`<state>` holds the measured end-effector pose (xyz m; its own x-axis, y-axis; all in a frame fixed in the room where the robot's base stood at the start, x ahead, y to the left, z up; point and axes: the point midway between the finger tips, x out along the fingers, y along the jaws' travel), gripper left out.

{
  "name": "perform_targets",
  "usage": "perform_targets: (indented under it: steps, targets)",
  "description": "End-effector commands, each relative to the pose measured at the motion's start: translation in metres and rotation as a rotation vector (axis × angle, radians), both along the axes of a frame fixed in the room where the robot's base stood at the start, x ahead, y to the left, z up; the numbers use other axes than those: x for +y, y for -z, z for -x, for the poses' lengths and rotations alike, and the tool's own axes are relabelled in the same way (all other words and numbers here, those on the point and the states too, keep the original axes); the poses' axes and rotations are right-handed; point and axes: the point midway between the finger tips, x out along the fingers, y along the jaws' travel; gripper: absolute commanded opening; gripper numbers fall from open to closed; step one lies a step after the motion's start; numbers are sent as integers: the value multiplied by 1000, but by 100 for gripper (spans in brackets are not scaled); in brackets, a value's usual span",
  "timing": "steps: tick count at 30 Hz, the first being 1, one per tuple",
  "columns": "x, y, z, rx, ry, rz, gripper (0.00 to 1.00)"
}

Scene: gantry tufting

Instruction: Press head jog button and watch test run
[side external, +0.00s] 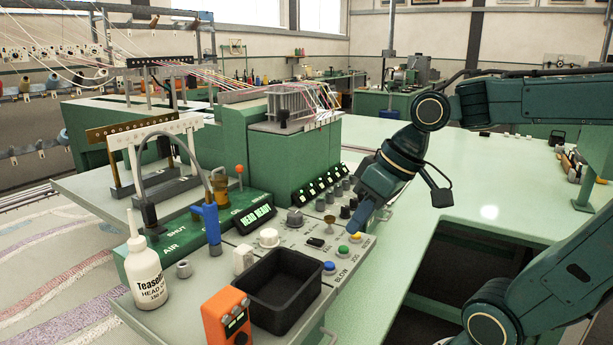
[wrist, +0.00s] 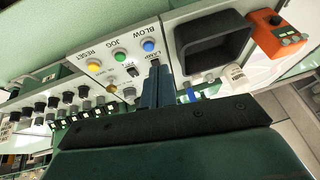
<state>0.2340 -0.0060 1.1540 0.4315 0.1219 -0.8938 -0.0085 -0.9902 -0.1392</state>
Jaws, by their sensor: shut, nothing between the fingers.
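The green JOG button (side external: 343,250) sits on the grey control panel between the blue BLOW button (side external: 329,268) and the yellow RESET button (side external: 355,237). In the wrist view the green button (wrist: 119,56), blue button (wrist: 149,46) and yellow button (wrist: 94,65) form a row. My gripper (side external: 356,227) is shut and empty, pointing down over the panel's right side. In the wrist view its dark blue fingers (wrist: 154,72) appear just below the blue button, to the right of the green one. They appear apart from the green button; their height above the panel is unclear.
A black bin (side external: 282,318), an orange handheld device (side external: 228,318) and a white bottle (side external: 142,265) stand near the panel's front. Several knobs and a lit green display (side external: 254,218) lie left of the gripper. The pale green table (side external: 455,190) behind is mostly clear.

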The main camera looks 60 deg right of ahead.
Motion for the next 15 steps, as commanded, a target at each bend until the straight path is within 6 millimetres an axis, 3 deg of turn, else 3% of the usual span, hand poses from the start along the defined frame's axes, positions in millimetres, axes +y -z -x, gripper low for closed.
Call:
perform_targets:
  steps: [15]
  targets:
    - [-41, -8, -40, -13, 31, -188, 0]
